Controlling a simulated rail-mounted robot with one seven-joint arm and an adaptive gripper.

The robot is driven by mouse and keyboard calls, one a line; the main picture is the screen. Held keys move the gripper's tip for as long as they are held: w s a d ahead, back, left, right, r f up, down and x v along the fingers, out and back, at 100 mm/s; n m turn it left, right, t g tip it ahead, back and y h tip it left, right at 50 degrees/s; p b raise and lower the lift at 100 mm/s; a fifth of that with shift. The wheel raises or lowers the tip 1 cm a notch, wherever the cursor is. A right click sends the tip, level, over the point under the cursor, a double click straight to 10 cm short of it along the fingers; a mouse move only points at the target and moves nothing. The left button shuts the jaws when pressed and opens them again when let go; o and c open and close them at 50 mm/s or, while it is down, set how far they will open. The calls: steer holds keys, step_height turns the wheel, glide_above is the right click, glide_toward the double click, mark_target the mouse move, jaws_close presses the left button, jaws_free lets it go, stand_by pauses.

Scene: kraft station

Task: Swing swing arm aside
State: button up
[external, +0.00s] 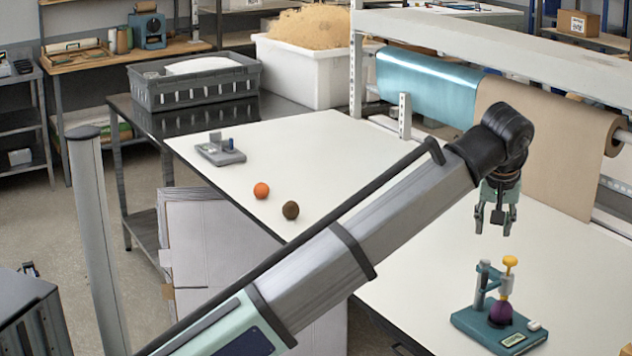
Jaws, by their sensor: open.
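A teal device (502,331) stands on the white table at the lower right. It has an upright post (481,286) on its left. A short swing arm (494,271) appears to reach from the post's top towards a pale sleeve under a yellow knob (510,262). A purple round thing (501,312) sits below the sleeve on the base. Whether the sleeve touches it is hard to tell. My gripper (494,230) points down, open and empty, above the device and apart from it.
A small grey fixture (220,150), an orange ball (261,190) and a brown ball (291,210) lie on the white table (330,150). Blue and brown paper rolls (545,110) hang behind my gripper under a shelf beam (500,48). The table around the device is mostly clear.

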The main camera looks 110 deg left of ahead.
mark_target(486, 271)
steer(key=p+x, duration=0.3)
steer(key=x, duration=1.1)
steer(key=shift+a+f, duration=0.2)
steer(key=shift+f, duration=0.15)
jaws_close()
